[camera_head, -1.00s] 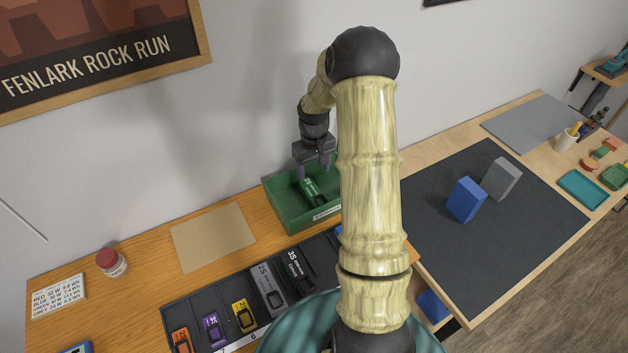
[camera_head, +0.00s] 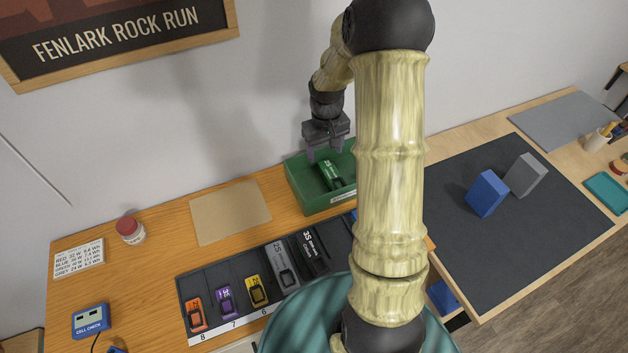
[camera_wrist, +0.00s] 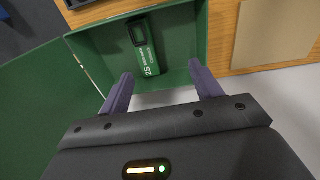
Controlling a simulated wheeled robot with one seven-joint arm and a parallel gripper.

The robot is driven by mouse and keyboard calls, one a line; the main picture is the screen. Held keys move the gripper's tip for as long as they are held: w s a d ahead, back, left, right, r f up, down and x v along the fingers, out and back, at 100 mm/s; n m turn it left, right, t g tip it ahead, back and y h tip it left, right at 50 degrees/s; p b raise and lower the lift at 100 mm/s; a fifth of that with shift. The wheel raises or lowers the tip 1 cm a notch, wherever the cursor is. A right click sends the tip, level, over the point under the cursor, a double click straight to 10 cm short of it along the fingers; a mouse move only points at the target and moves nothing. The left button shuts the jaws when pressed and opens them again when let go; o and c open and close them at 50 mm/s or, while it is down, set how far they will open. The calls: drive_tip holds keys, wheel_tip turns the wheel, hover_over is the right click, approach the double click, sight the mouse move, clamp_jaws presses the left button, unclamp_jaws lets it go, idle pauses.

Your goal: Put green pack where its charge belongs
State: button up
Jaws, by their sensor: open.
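The green pack (camera_head: 331,175), marked 2S, lies in a green open-topped bin (camera_head: 308,203) on the wooden bench. It also shows in the wrist view (camera_wrist: 146,46), inside the bin (camera_wrist: 186,30), its 2S end toward my gripper. My gripper (camera_head: 327,153) is above the bin, pointing down. In the wrist view my gripper (camera_wrist: 164,88) has its two purple fingers apart with nothing between them; the pack lies beyond the fingertips. My arm hides part of the bin's right side in the head view.
A dark tray (camera_head: 236,268) holds orange, purple, yellow, grey and black packs in numbered slots. A card of colours and numbers (camera_head: 79,259), a CELL CHECK meter (camera_head: 90,320) and a red-capped jar (camera_head: 130,230) stand left. Blue (camera_head: 487,193) and grey (camera_head: 525,175) blocks stand on a dark mat.

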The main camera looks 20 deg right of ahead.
drive_tip(key=s+a+r+t, duration=0.1)
drive_tip(key=s+a+r, duration=0.3)
drive_tip(key=s, duration=0.4)
drive_tip(key=s+a+r+t, duration=0.1)
drive_tip(key=s+a+r, duration=0.3)
drive_tip(key=s+a, duration=0.3)
drive_tip(key=shift+s+a+m, duration=0.15)
drive_tip(key=shift+s+m, duration=0.15)
drive_tip(key=shift+s, duration=0.65)
drive_tip(key=shift+f, duration=0.1)
drive_tip(key=shift+c, duration=0.4)
